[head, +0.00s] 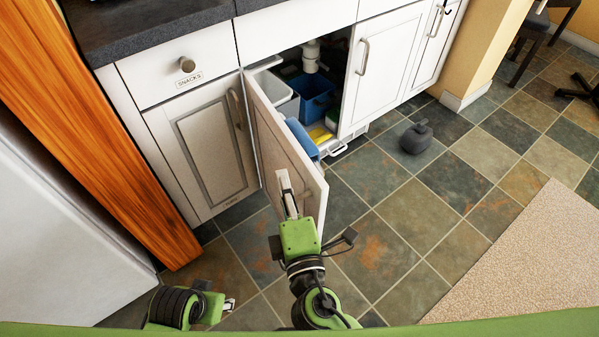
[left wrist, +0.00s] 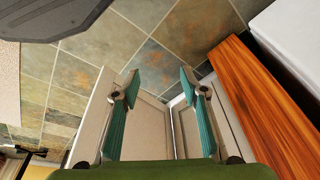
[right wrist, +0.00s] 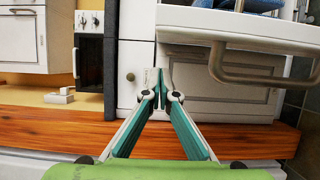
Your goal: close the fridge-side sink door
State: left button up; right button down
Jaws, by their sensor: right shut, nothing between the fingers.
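The fridge-side sink door (head: 300,180) is white with a grey recessed panel. It stands wide open, hinged at its left edge beside the SNACKS cupboard. Its handle (right wrist: 265,78) shows large in the right wrist view. My right gripper (head: 284,180) is shut and empty, overlapping the door's outer face in the head view; I cannot tell whether it touches. Its closed tips (right wrist: 157,80) show beside the door in the right wrist view. My left gripper (left wrist: 158,82) is open and empty, low at the bottom left of the head view, with the door (left wrist: 150,130) beyond its fingers.
The open cupboard holds a blue bin (head: 315,95) and a white pipe (head: 311,55). A blue item (head: 301,135) is behind the door. The SNACKS cupboard (head: 205,150), wooden panel (head: 90,120) and fridge (head: 50,230) stand left. A grey kettlebell-like object (head: 415,138) sits on the tiles.

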aim_at(300, 178)
pick_arm(q)
jog(key=shift+f, duration=1)
pick_arm(e)
jog(key=shift+w+d, duration=0.3)
jog(key=shift+d, duration=0.55)
jog(key=shift+w+d, duration=0.3)
jog(key=shift+d, duration=0.55)
pick_arm(q)
jog(key=shift+s, duration=0.1)
